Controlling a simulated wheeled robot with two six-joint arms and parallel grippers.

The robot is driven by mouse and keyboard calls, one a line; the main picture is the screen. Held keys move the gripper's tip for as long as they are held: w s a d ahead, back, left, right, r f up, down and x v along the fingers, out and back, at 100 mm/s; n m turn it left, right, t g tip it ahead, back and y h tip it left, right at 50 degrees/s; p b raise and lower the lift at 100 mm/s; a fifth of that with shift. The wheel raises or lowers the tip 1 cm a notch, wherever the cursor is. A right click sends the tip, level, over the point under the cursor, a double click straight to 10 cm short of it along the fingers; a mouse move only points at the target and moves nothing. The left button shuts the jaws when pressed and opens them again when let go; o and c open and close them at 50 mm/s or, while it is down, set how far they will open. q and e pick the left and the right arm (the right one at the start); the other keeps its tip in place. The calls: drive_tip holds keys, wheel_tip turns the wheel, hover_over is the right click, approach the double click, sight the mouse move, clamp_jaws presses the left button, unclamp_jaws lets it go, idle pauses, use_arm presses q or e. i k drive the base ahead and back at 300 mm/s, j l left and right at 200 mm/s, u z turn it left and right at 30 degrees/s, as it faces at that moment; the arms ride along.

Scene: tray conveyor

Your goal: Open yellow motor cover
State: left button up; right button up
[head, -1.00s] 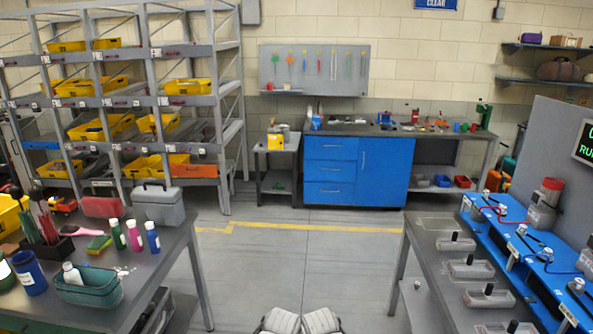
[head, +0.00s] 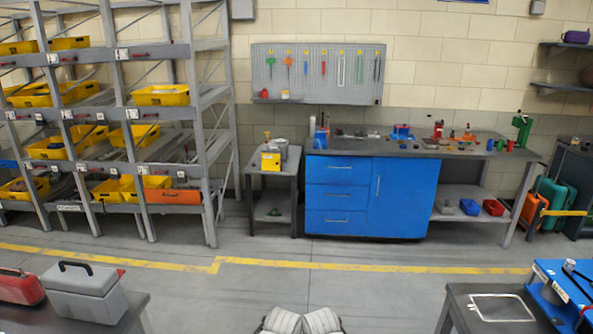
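A small yellow box-like unit (head: 271,159) with a pale label on its front stands on a small grey side table (head: 268,206), left of the blue workbench. It may be the yellow motor cover, but it is too small to tell whether it is open or closed. A grey rounded part (head: 281,150) sits against it at the back right. My grippers are not in view. Only two pale grey parts of my own body show at the bottom middle.
The blue workbench (head: 336,171) stands right of the side table. Shelving with yellow bins (head: 160,95) fills the left. A table with a grey toolbox (head: 86,293) is near left, another table (head: 470,318) near right. The floor between is clear, crossed by a yellow line (head: 370,265).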

sight(269, 161)
drive_tip(key=i, duration=2.3)
drive_tip(key=i+j, duration=0.1)
drive_tip(key=i, duration=2.2)
drive_tip(key=l+z, duration=0.05)
drive_tip(key=l, duration=0.05)
